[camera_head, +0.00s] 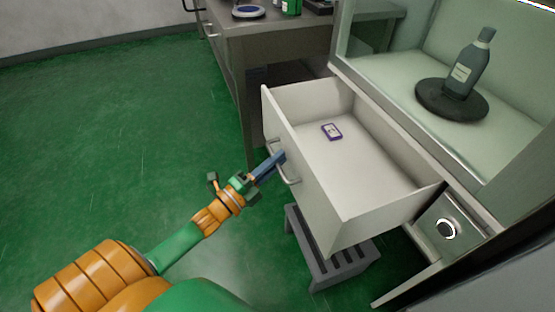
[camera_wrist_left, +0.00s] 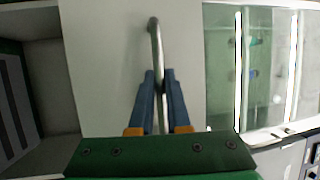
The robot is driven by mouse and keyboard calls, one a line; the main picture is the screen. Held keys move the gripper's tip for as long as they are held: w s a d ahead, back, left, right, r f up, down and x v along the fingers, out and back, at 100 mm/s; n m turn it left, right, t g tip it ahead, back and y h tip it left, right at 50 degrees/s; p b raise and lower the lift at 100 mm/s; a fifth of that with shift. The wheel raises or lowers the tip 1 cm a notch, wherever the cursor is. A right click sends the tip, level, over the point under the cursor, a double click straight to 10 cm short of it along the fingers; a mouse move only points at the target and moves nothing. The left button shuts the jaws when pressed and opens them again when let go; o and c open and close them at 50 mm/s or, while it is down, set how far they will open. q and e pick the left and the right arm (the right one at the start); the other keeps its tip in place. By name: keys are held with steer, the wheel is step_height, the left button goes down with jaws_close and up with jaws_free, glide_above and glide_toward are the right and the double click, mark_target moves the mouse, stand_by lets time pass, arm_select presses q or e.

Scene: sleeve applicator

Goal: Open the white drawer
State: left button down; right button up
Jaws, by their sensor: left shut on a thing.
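The white drawer (camera_head: 322,200) stands pulled out from the cabinet in the head view, with its inside showing. A small purple-edged item (camera_head: 332,132) lies on its floor. A curved metal handle (camera_head: 290,178) is on the drawer's front face. My left gripper (camera_head: 279,157) is at the handle, its blue fingers shut on it. In the left wrist view the two fingers (camera_wrist_left: 160,88) close around the handle bar (camera_wrist_left: 154,40), with the white drawer front (camera_wrist_left: 105,60) behind. My right gripper is not in view.
A grey slatted step (camera_head: 335,265) stands on the floor under the drawer. A glass-walled cabinet with a dark bottle (camera_head: 472,62) on a round black base (camera_head: 452,100) is above it. A grey table (camera_head: 290,32) is behind. The green floor (camera_head: 110,120) at left is clear.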

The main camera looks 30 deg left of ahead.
arm_select(q)
steer(key=c, duration=1.2)
jaws_free()
steer(key=shift+o, duration=0.2)
steer(key=v, duration=0.7)
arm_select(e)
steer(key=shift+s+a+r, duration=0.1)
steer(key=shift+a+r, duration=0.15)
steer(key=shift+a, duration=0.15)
